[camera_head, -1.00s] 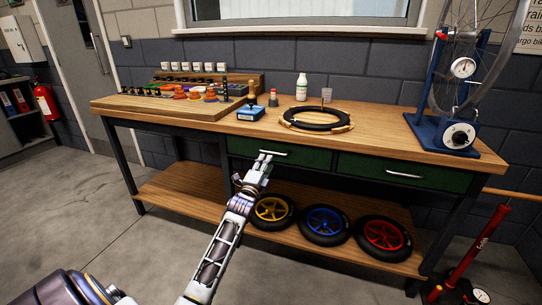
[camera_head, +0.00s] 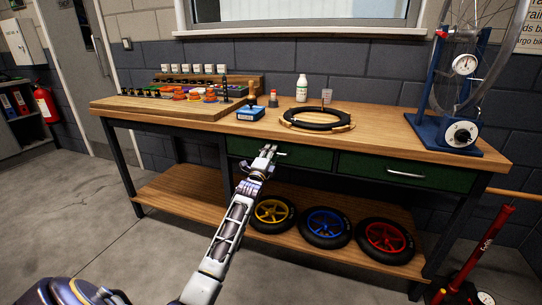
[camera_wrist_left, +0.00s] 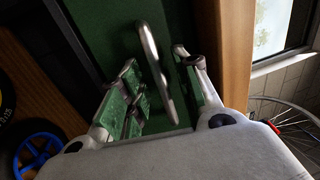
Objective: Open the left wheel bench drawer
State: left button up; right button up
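The left wheel bench drawer (camera_head: 308,159) is a green front under the wooden bench top, and it looks closed. Its silver bar handle (camera_wrist_left: 155,62) shows in the left wrist view between my left gripper's fingers. My left gripper (camera_head: 268,152) is at the left part of that drawer front in the head view. In the left wrist view the left gripper (camera_wrist_left: 163,92) is open, with finger pads on both sides of the handle and gaps visible. The gripper covers part of the handle in the head view. My right gripper is not in view.
A second green drawer (camera_head: 430,178) with a silver handle is to the right. The bench top (camera_head: 375,128) carries a tyre ring (camera_head: 316,118), a blue box (camera_head: 250,114) and a blue truing stand (camera_head: 440,130). Several small wheels lie on the lower shelf (camera_head: 165,188).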

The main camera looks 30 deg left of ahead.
pick_arm(q)
jog(key=shift+w+a, duration=0.1)
jog(key=shift+w, duration=0.1)
jog(key=shift+r, duration=0.1)
grip_shut()
